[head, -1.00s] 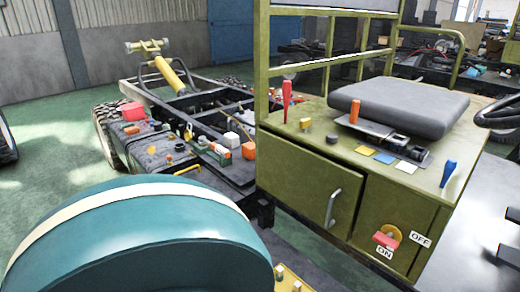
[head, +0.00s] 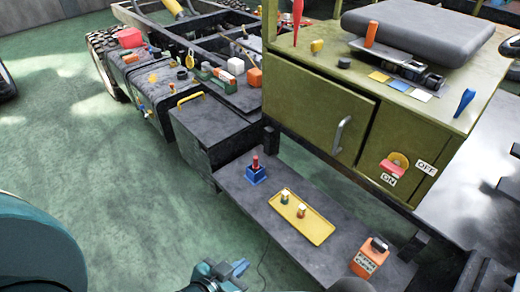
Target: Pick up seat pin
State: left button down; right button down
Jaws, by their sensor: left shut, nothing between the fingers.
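A red pin (head: 255,162) stands upright in a small blue block (head: 256,175) on the low grey step. An orange upright cylinder (head: 371,34) stands beside the black seat cushion (head: 420,30) on the olive cabinet. I cannot tell from the picture which of these is the seat pin. My left gripper (head: 232,270) is at the bottom edge, low and in front of the step, apart from both. It is shut and empty, and partly cut off by the frame. My right gripper cannot be made out.
A yellow tray (head: 318,232) with two small pieces lies on the grey step (head: 235,184). An orange box (head: 369,259) stands at the step's right end. The olive cabinet (head: 320,110) rises behind. Green floor (head: 120,180) to the left is clear.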

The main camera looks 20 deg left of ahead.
aim_at(256, 166)
jog(key=u, duration=0.65)
jog(key=j+z, duration=0.1)
jog(key=z, duration=0.3)
jog(key=i+j+z, duration=0.1)
jog(key=z, duration=0.35)
jog(key=j+z, duration=0.15)
jog(key=z, duration=0.25)
jog(key=j+z, duration=0.1)
jog(key=z, duration=0.35)
jog(key=j+z, duration=0.35)
jog(key=j, duration=0.15)
jog(key=k+j+z, duration=0.15)
jog(key=j+z, duration=0.25)
jog(key=k+j+z, duration=0.1)
jog(key=j, duration=0.25)
jog(key=k+j+z, duration=0.1)
jog(key=j, duration=0.3)
jog(key=k+j+z, duration=0.1)
jog(key=k+j, duration=0.3)
jog(key=j, duration=0.2)
jog(key=k+j, duration=0.15)
jog(key=j, duration=0.2)
jog(key=k+j, duration=0.2)
jog(key=j, duration=0.15)
jog(key=i+j, duration=0.1)
jog(key=i, duration=0.35)
